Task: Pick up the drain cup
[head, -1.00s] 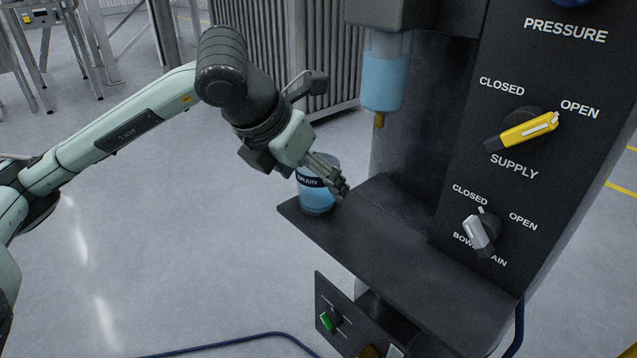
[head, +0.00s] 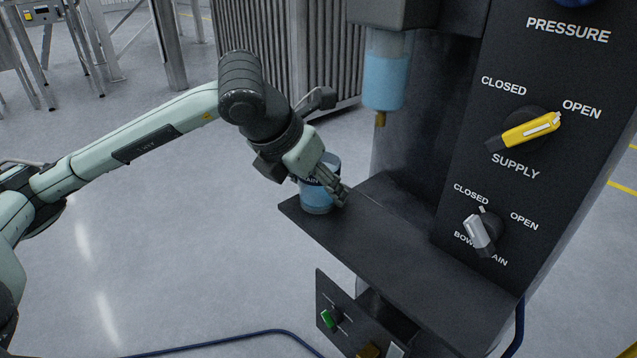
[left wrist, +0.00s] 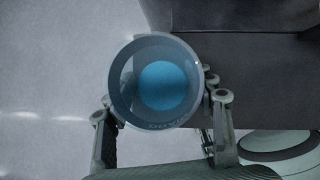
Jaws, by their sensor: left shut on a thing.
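The drain cup (head: 317,199) is a clear cup with a dark "DRAIN" band and blue liquid. It stands upright on the left end of the black shelf (head: 400,250) in the head view. My left gripper (head: 332,184) is at the cup, its fingers in front of the cup's upper part and partly hiding the band. In the left wrist view the cup (left wrist: 160,85) is seen from above, between the fingers of my left gripper (left wrist: 160,110), which is shut on it. My right gripper is not in view.
A bowl with blue liquid (head: 388,82) and a brass outlet hangs above the shelf. The panel at right carries a yellow supply handle (head: 530,130) and a grey bowl drain handle (head: 479,234). A lower panel with a green switch (head: 327,318) is below the shelf.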

